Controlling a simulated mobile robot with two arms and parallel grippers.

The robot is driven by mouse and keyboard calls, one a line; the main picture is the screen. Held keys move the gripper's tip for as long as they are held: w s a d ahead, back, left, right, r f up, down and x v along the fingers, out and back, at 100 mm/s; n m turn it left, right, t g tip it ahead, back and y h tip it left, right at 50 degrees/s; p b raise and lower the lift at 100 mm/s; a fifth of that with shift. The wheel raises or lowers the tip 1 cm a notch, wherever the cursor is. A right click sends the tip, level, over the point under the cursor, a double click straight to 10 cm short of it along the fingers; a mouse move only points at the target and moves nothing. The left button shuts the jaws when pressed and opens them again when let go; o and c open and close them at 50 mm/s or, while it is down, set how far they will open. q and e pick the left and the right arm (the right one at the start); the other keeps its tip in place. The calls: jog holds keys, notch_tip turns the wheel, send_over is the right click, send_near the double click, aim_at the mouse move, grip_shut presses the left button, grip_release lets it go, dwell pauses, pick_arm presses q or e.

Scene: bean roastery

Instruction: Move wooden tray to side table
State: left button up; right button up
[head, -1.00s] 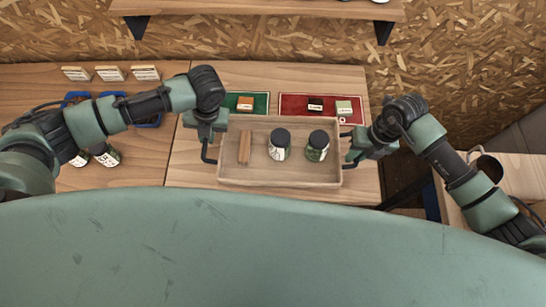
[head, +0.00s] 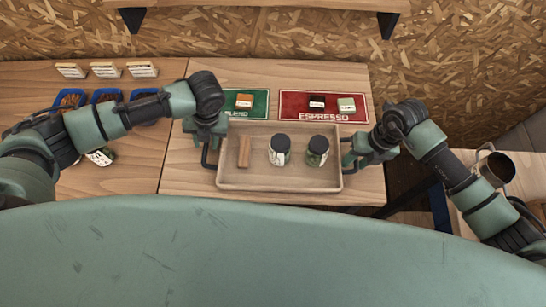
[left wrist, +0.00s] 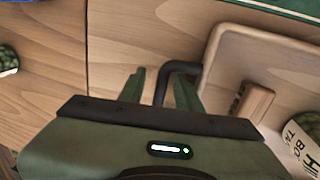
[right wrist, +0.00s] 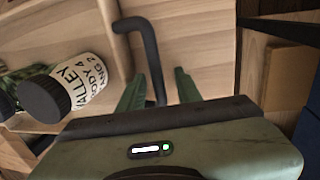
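The wooden tray (head: 279,185) is in front of me in the head view, over the light wooden table. It carries a brown wooden block (head: 244,152) and two dark-lidded jars (head: 279,151) (head: 317,151). My left gripper (head: 208,152) is at the tray's left black handle; in the left wrist view its fingers (left wrist: 160,90) stand on both sides of the handle bar. My right gripper (head: 347,155) is at the right handle; its fingers (right wrist: 157,90) flank that bar in the right wrist view. Whether the tray touches the table is unclear.
A green mat (head: 258,113) and a red espresso mat (head: 297,98) lie behind the tray with small packs. Blue bins (head: 108,95), cards and jars are on the left table. A metal jug (head: 496,168) stands on a surface at right. A shelf (head: 250,4) hangs above.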

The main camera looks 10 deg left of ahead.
jog(key=shift+r, duration=0.1)
pick_arm(q)
jog(key=v, duration=1.2)
pick_arm(e)
notch_tip(320, 180, up, 12)
jog(key=d, duration=0.2)
jog(key=shift+f, duration=0.25)
